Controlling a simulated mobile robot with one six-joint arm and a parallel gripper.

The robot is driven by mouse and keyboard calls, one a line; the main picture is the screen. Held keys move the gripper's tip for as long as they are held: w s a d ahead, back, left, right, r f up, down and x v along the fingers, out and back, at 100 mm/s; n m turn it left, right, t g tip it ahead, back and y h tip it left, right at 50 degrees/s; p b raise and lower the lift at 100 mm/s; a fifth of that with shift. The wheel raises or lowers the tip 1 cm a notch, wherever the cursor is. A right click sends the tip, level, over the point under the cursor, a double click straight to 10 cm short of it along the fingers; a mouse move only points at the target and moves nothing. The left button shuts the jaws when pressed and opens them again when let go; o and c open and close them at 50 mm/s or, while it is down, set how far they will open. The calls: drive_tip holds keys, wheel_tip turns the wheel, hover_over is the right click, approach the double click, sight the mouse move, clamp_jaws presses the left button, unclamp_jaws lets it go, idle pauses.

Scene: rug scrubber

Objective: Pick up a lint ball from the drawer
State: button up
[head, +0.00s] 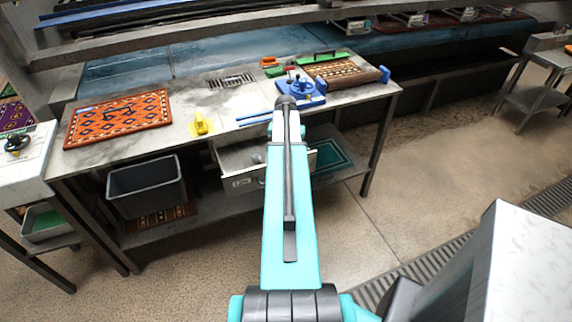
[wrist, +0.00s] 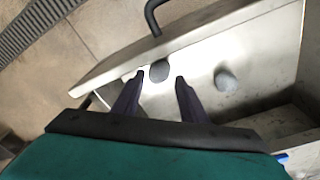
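The drawer (head: 240,183) is pulled open under the workbench in the head view, partly hidden by my arm. In the wrist view its pale metal floor (wrist: 195,62) fills the middle. A dark grey lint ball (wrist: 160,71) lies there, close to the drawer's front wall. A second, lighter grey lint ball (wrist: 226,79) lies to the right, apart from the fingers. My gripper (wrist: 160,79) is open, its dark fingertips on either side of the first ball in the picture. I cannot tell whether they touch it. My gripper is hidden in the head view.
The drawer's front wall (wrist: 110,65) and handle (wrist: 152,18) are close to the fingers. On the workbench are an orange rug (head: 118,117), a yellow object (head: 201,124) and a blue tool (head: 302,87). A grey bin (head: 146,188) stands on the lower shelf, left of the drawer.

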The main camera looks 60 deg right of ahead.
drive_tip(key=shift+d+f+p, duration=0.15)
drive_tip(key=shift+f+p, duration=0.2)
drive_tip(key=shift+f, duration=0.6)
drive_tip(key=shift+d+f+p, duration=0.1)
drive_tip(key=shift+f+p, duration=0.25)
drive_tip(key=shift+f, duration=0.55)
drive_tip(key=c, duration=0.8)
